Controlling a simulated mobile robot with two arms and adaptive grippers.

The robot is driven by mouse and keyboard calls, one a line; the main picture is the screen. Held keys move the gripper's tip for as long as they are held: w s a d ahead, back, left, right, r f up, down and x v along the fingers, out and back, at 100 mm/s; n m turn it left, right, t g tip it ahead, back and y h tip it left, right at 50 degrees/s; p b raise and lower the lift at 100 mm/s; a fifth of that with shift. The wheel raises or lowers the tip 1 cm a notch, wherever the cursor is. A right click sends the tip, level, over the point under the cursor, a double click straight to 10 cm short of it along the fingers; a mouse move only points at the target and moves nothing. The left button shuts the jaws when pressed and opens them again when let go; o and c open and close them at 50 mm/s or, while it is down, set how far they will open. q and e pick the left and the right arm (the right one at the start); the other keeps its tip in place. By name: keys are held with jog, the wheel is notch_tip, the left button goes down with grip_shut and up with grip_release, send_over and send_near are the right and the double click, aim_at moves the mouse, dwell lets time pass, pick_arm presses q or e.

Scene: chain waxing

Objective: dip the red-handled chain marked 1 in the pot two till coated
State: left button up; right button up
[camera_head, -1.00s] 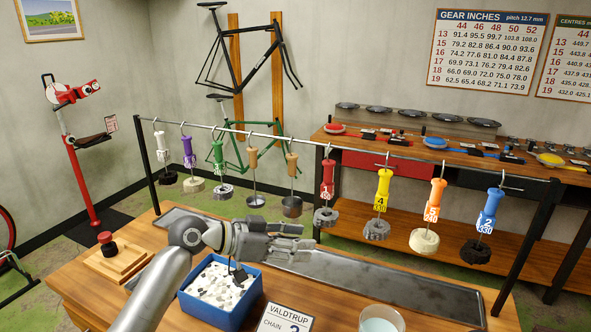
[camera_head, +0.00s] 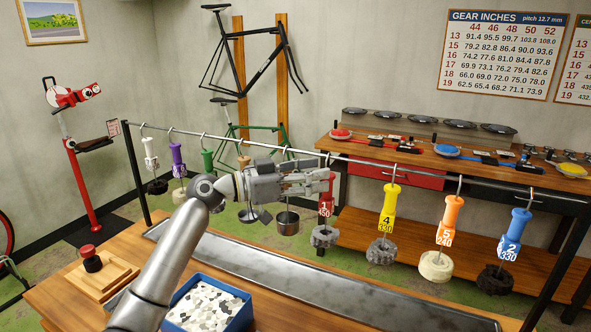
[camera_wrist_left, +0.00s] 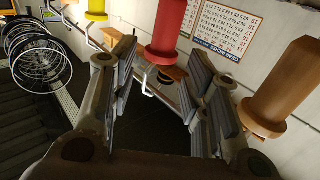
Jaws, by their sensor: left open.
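The red-handled chain marked 1 (camera_head: 326,197) hangs from a hook on the rail, with its grey chain bundle (camera_head: 324,236) below. My left gripper (camera_head: 318,181) is open, with its fingertips at the left side of the red handle and overlapping its upper part in the head view. In the left wrist view the red handle (camera_wrist_left: 166,34) shows between and beyond the open fingers (camera_wrist_left: 160,62). I cannot tell whether they touch it. No pot marked two is identifiable. My right gripper is not in view.
Yellow 4 (camera_head: 389,209), orange 5 (camera_head: 449,221) and blue 2 (camera_head: 513,236) handles hang to the right on the rail (camera_head: 415,164). A brown handle (camera_wrist_left: 284,88) is close by my fingers. A long metal tray (camera_head: 330,293) and a blue box (camera_head: 242,317) are below.

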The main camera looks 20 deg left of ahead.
aim_at(327, 198)
pick_arm(q)
jog(key=p+x, duration=0.1)
jog(key=x, duration=0.2)
jog(key=shift+w+d+r+p, duration=0.2)
jog(key=shift+w+d+p, duration=0.1)
jog(key=shift+p, duration=0.1)
notch_tip(327, 198, down, 3)
jog(key=b, duration=0.3)
jog(key=shift+d+b, duration=0.1)
jog(key=shift+b, duration=0.25)
jog(key=shift+f+b, duration=0.35)
jog(key=shift+b, duration=0.05)
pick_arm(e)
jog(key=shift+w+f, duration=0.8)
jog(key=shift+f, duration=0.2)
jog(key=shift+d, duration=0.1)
pick_arm(q)
grip_shut()
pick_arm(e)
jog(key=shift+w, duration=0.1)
pick_arm(q)
jog(key=shift+r, duration=0.25)
